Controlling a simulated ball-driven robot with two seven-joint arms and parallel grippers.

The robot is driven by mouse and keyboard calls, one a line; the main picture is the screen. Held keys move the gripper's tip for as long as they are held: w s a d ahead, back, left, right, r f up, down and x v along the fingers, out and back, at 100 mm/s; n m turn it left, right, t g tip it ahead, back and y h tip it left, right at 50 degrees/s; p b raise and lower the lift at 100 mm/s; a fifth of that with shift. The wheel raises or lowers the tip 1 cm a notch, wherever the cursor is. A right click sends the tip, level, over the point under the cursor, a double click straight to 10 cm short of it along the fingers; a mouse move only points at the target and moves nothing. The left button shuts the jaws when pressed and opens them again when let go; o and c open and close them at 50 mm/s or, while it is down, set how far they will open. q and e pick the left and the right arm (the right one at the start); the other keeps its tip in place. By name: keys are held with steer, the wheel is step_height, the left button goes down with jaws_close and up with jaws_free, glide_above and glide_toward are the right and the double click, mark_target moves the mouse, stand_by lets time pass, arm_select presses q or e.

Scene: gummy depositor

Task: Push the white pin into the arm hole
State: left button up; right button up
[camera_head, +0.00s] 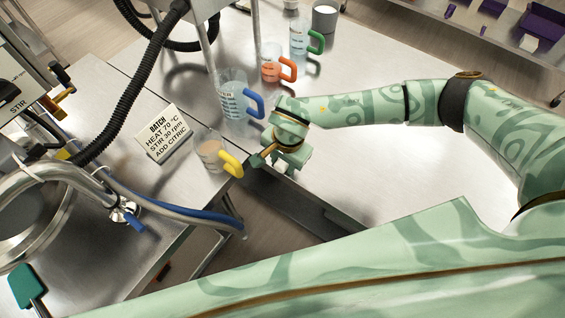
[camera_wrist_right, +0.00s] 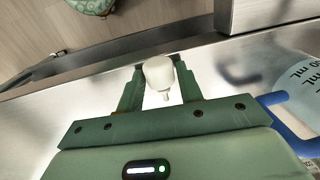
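The white pin (camera_wrist_right: 160,75) has a wide rounded head and a narrow tip. In the right wrist view it sits between the two dark green fingertips of my right gripper (camera_wrist_right: 160,82), which appear closed against its sides. In the head view my right gripper (camera_head: 276,163) hangs near the edge of the metal table, close to the yellow-handled cup; a small white patch there may be the pin. I cannot make out the arm hole in either view. My left gripper is not in view.
A yellow-handled cup (camera_head: 211,154), blue-handled jug (camera_head: 232,98), orange-handled cup (camera_head: 270,65) and green-handled jug (camera_head: 298,38) stand along the table. A batch sign (camera_head: 163,135) stands left. A gap with floor separates the tables. The right table (camera_head: 400,155) has clear room.

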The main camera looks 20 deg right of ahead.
steer(key=c, duration=0.6)
steer(key=shift+r, duration=0.15)
steer(key=shift+r, duration=0.2)
step_height(320, 180, up, 3)
steer(key=s+r, duration=0.3)
steer(key=s, duration=0.1)
steer(key=s+a+r, duration=0.1)
steer(key=s+r, duration=0.2)
steer(key=s, duration=0.2)
steer(key=s+a+r+p, duration=0.1)
steer(key=s+r, duration=0.2)
steer(key=s, duration=0.2)
steer(key=shift+r, duration=0.2)
steer(key=shift+w, duration=0.1)
